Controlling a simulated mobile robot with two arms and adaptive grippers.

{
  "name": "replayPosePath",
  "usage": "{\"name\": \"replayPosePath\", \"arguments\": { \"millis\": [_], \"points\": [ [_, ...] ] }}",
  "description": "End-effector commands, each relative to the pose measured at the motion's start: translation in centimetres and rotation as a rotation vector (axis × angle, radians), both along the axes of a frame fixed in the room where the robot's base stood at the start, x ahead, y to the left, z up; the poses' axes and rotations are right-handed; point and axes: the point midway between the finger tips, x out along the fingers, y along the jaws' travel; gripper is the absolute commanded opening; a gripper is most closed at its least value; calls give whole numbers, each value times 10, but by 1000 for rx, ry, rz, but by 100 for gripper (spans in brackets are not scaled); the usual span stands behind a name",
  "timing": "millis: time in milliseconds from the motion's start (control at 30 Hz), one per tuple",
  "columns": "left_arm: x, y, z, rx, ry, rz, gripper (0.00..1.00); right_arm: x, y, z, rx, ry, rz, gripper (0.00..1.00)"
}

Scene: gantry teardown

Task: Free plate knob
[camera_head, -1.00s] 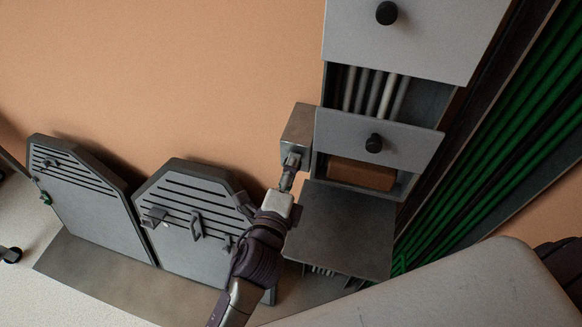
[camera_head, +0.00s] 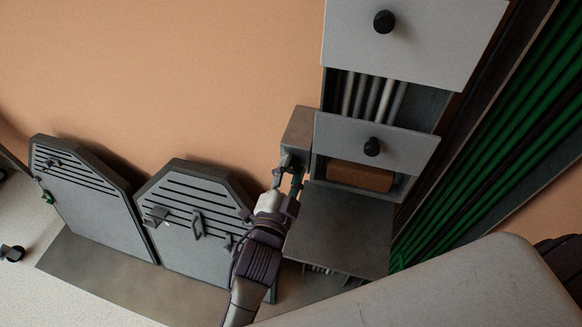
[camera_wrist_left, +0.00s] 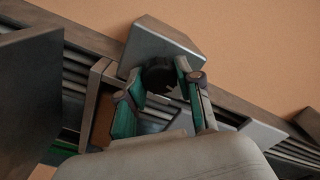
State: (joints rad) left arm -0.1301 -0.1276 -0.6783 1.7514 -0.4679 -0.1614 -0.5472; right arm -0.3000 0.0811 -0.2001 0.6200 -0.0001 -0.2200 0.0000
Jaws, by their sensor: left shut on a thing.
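My left gripper (camera_head: 290,172) reaches up to the small grey box (camera_head: 299,128) on the left side of the cabinet. In the left wrist view, the gripper (camera_wrist_left: 160,98) has its two green-padded fingers on either side of a dark round knob (camera_wrist_left: 158,73) and is shut on it. The knob sits against a grey plate (camera_wrist_left: 168,46). In the head view the gripper hides this knob. My right gripper is in neither view.
The cabinet has an upper drawer front (camera_head: 415,40) and a lower drawer front (camera_head: 400,150), each with a black knob. A flat grey panel (camera_head: 340,230) juts out below. Two slatted grey panels (camera_head: 85,200) lean at the left. Green bars (camera_head: 500,140) run at the right.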

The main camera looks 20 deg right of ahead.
Motion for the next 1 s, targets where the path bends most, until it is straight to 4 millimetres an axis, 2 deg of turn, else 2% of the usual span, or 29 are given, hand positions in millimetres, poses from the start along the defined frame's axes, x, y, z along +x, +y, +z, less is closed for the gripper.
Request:
{"name": "replayPosePath", "arguments": {
  "millis": [400,900,933,1000],
  "points": [
    [0,0,-2,-128,91,1,0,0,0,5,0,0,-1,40],
    [0,0,-2,-141,100,0,0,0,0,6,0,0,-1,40],
    [0,0,-2,-141,100,0,40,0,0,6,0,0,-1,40],
    [0,0,-2,-140,100,0,52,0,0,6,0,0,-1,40]
  ]
}}
